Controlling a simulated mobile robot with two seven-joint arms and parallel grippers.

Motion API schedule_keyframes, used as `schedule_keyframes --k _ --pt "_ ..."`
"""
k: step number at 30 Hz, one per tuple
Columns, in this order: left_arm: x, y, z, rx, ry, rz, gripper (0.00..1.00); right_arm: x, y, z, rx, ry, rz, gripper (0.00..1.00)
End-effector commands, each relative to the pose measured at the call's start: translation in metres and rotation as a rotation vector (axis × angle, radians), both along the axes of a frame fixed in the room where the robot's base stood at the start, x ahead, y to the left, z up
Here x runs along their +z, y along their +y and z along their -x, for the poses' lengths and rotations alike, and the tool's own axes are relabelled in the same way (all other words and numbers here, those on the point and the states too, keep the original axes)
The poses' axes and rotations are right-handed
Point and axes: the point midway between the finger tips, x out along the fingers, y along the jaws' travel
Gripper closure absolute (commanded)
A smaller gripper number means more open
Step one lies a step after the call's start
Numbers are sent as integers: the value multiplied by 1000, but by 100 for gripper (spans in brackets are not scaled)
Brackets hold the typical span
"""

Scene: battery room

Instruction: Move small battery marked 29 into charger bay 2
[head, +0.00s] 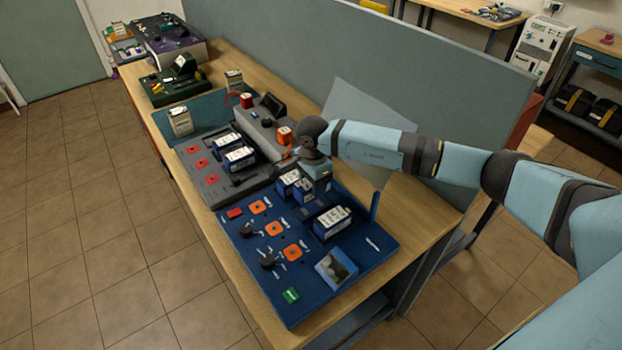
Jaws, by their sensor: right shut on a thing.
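My right gripper (316,180) reaches in from the right and points down over the back part of the blue charger panel (345,245). It is shut on a small blue battery, mostly hidden by the gripper. A blue battery with a white top (288,180) sits just left of it, and another blue battery (332,221) sits in the panel in front of it. The number 29 and the bay numbers are too small to read. I cannot tell whether the held battery is inside a bay or above it. My left gripper is not in view.
A grey charger panel (215,185) with blue-and-white batteries (239,158) stands behind the blue one. Green (158,88) and purple (185,48) units stand farther along the wooden bench (235,65). A grey partition (300,60) runs along the bench's right side.

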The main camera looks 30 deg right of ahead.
Motion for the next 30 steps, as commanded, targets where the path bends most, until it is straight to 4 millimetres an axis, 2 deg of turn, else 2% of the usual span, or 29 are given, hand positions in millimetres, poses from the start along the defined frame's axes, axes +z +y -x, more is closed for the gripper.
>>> schedule_keyframes --k 13,30 --pt "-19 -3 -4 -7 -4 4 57 -42 0 -1 0 -1 -2 98" --pt "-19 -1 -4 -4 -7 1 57 -45 0 -1 0 -2 -2 98"
